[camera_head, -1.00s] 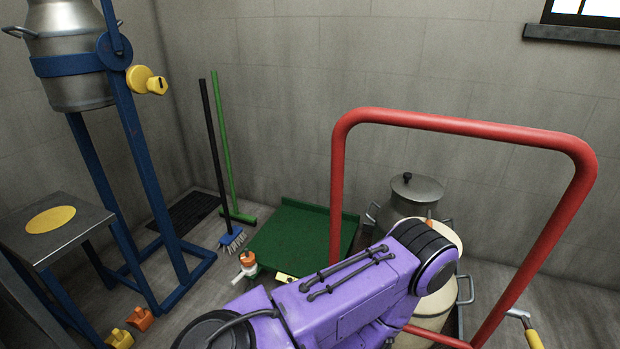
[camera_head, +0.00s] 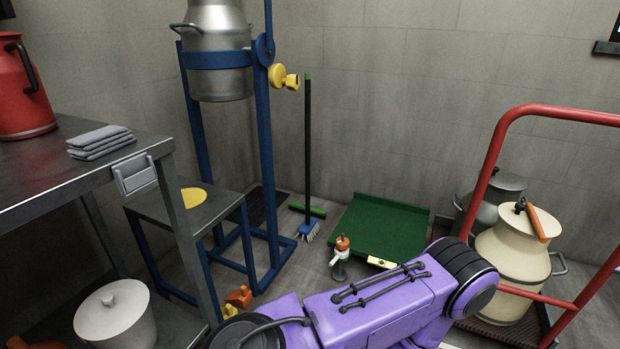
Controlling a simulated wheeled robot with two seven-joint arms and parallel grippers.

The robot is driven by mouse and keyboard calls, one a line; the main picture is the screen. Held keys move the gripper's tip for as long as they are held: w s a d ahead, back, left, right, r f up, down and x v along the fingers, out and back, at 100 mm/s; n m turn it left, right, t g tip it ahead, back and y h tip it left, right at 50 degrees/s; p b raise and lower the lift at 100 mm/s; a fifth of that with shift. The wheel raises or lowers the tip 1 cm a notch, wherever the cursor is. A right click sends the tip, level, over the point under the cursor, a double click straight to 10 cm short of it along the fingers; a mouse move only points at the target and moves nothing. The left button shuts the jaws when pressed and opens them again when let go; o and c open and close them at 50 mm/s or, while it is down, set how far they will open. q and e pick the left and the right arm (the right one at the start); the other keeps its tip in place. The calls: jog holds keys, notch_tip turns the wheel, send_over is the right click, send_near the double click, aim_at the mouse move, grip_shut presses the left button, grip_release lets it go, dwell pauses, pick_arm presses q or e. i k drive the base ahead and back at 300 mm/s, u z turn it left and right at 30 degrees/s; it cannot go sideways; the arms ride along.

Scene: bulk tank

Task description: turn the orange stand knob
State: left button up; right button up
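The blue stand (camera_head: 264,150) holds a silver can (camera_head: 218,50) in a ring at its top. An orange knob (camera_head: 238,297) sits low near the foot of the stand, just above my purple arm. Its lower part is partly hidden by the arm. A yellow knob (camera_head: 283,77) sticks out to the right from the upper post of the stand. Neither of my grippers is in view; only purple arm links show at the bottom middle.
A metal table (camera_head: 60,165) with a red can (camera_head: 22,90) and folded grey cloths (camera_head: 101,141) stands at left. A low stool (camera_head: 150,205) is beside the stand. A green platform (camera_head: 380,225), an orange-topped white valve (camera_head: 341,258) and a red trolley (camera_head: 490,165) with cans are right.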

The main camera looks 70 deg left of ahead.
aim_at(340, 245)
jog(key=k, duration=0.1)
jog(key=u, duration=1.4)
